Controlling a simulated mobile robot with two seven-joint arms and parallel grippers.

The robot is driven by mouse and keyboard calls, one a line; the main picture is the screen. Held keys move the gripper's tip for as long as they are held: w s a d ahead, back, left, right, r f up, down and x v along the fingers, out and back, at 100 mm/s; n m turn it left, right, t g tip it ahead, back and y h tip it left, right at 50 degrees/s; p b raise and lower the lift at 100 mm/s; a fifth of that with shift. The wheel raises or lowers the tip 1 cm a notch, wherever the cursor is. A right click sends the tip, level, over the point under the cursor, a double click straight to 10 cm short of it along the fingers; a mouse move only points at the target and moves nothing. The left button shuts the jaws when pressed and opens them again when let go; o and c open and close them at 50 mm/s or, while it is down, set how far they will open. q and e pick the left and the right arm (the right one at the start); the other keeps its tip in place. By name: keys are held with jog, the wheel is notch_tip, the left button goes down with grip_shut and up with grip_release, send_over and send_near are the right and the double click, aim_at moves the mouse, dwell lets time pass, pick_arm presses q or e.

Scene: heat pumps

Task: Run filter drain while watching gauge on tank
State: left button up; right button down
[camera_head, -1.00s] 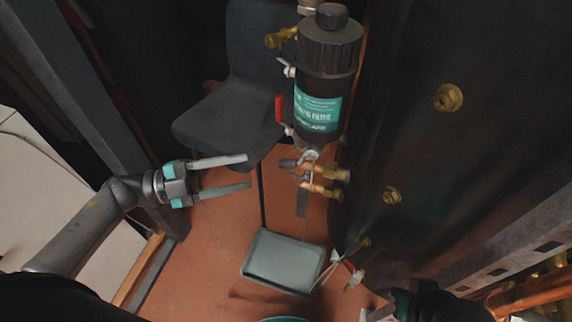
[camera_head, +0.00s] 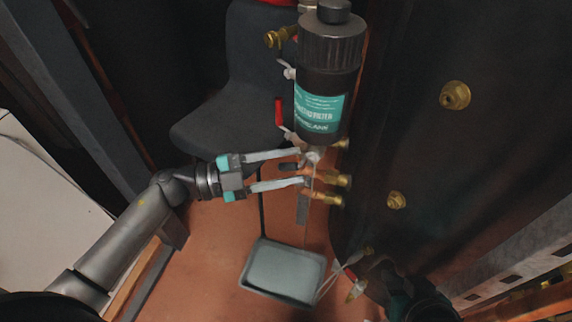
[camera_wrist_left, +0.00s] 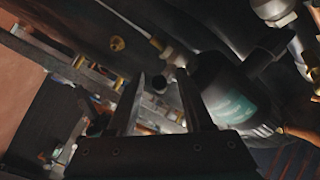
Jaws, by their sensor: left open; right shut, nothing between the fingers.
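The black filter (camera_head: 325,65) with a teal label hangs upright beside the dark tank (camera_head: 420,150). It also shows in the left wrist view (camera_wrist_left: 225,95), right of the fingers. The drain fitting (camera_head: 312,158) is at the filter's lower end. My left gripper (camera_head: 302,167) is open, its fingertips around or just in front of this fitting; contact cannot be told. My right gripper (camera_head: 400,290) is partly in view at the lower right, shut, its fingertips hard to make out. I cannot make out a gauge on the tank.
A grey tray (camera_head: 285,270) lies on the orange floor below the filter. Red-handled valves (camera_head: 279,112) and brass fittings (camera_head: 330,198) crowd the filter. A dark chair (camera_head: 235,110) stands behind. A metal post (camera_head: 75,90) is at the left.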

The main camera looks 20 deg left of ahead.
pick_arm(q)
grip_shut()
dwell(0.3)
